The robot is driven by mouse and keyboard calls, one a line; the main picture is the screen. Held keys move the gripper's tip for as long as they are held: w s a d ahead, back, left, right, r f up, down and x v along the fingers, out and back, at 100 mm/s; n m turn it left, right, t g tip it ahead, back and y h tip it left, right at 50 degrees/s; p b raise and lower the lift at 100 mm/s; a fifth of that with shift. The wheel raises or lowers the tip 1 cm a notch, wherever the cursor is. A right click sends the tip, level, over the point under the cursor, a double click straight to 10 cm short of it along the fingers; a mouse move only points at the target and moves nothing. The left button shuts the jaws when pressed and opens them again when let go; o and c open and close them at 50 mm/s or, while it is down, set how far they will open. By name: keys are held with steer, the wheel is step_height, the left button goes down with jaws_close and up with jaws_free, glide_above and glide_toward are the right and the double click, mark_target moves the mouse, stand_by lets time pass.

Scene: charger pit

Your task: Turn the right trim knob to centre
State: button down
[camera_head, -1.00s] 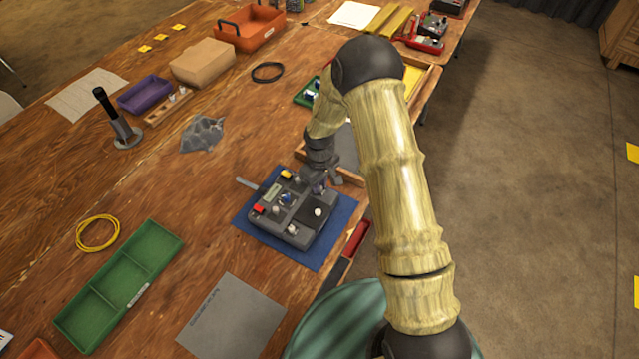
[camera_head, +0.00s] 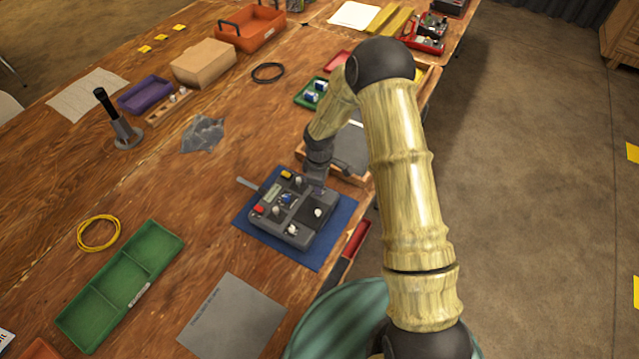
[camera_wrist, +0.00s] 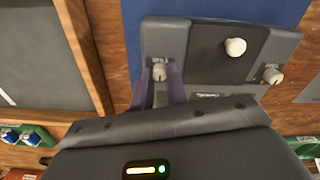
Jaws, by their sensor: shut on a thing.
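A grey control box (camera_head: 268,221) lies on a blue mat (camera_head: 340,222) near the table's right edge. In the wrist view, my gripper (camera_wrist: 160,78) has its two purple-grey fingers on either side of a pale trim knob (camera_wrist: 158,71), shut on it. This knob is at the box's far right corner in the head view, where my gripper (camera_head: 317,187) hides it. A second pale knob (camera_wrist: 272,75) stands free at another corner, with a round white stick top (camera_wrist: 235,47) between them. The held knob's pointer mark cannot be read.
A wooden-rimmed tray (camera_head: 340,176) stands close behind the box. A green divided tray (camera_head: 120,285) and a grey sheet (camera_head: 232,318) lie nearer. The table left of the box is mostly clear.

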steer(key=c, duration=1.6)
jaws_free()
steer(key=shift+c, duration=0.2)
steer(key=shift+r, duration=0.15)
step_height(320, 180, up, 17)
steer(key=b, duration=0.1)
steer(key=shift+r, duration=0.1)
steer(key=s+d+r+m+t, duration=0.1)
steer(key=s+d+r+m, duration=0.2)
steer(key=s+d+m, duration=0.2)
steer(key=s+d+r+m+t+p, duration=0.1)
steer(key=s+d+r+m, duration=0.2)
steer(key=s, duration=1.1)
steer(key=d+m, duration=0.3)
steer(key=m, duration=0.3)
steer(key=shift+d+t, duration=0.3)
